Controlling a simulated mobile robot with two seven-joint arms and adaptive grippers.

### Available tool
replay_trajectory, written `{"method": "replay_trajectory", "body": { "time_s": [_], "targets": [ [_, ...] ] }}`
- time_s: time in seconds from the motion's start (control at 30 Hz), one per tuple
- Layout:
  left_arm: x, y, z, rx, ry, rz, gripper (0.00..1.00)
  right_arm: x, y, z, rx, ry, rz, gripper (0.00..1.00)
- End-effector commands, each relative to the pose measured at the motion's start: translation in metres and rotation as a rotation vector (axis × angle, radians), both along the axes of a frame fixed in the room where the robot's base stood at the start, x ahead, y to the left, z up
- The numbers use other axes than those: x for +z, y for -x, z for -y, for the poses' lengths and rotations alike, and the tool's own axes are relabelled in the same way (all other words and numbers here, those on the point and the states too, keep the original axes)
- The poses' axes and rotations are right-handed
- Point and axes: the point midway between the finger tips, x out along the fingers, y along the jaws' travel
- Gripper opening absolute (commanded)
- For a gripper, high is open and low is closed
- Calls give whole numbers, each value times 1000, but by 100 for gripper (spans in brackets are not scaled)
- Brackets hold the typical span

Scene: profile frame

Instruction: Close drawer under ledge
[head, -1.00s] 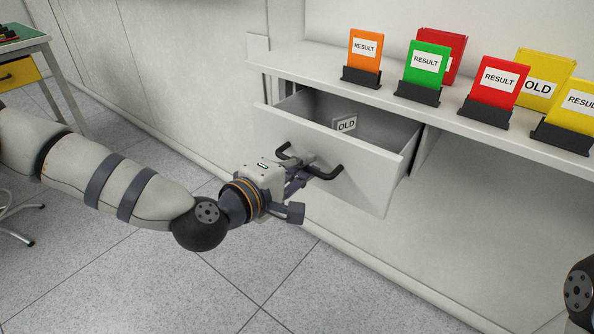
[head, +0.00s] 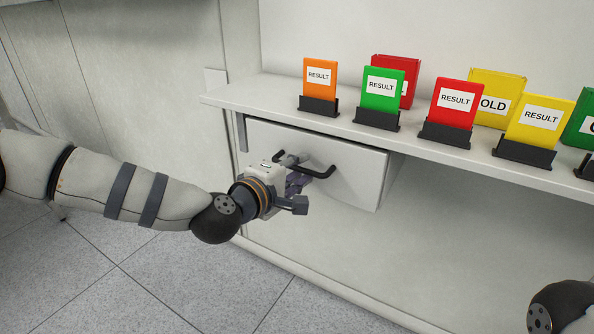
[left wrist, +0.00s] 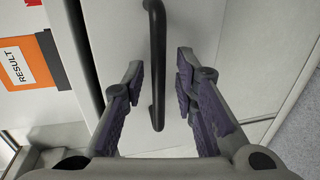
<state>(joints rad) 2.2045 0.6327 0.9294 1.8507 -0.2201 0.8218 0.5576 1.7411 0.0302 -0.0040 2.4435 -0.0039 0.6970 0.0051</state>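The drawer (head: 345,178) under the ledge (head: 250,98) has a plain light front with a black bar handle (head: 322,172). Its front now stands close below the ledge and its inside is hidden. My left gripper (head: 298,182) is at the left part of the handle. In the left wrist view the handle (left wrist: 157,50) runs between the two spread fingers, with gaps on both sides. The gripper is open and not clamped on it. My right gripper is out of view; only part of my right arm shows at the lower right.
On the ledge stand labelled binders in black holders: orange (head: 320,78), green (head: 383,90), red (head: 457,102), yellow (head: 540,120) and others behind. The space under the ledge right of the drawer is open. The tiled floor (head: 190,285) below is clear.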

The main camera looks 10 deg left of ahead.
Motion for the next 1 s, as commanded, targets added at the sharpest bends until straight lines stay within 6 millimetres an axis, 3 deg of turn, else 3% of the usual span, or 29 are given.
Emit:
{"method": "replay_trajectory", "body": {
  "time_s": [0.3, 0.7, 0.83, 1.0],
  "targets": [
    [2, 5, -2, -1, 1, 1, 29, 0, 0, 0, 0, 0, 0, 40],
    [22, 93, -34, 0, 1, 1, 29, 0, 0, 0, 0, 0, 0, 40],
    [25, 107, -39, 0, 1, 1, 29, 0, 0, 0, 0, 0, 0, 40],
    [25, 111, -40, 0, 0, 1, 29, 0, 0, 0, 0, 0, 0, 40]
  ]
}}
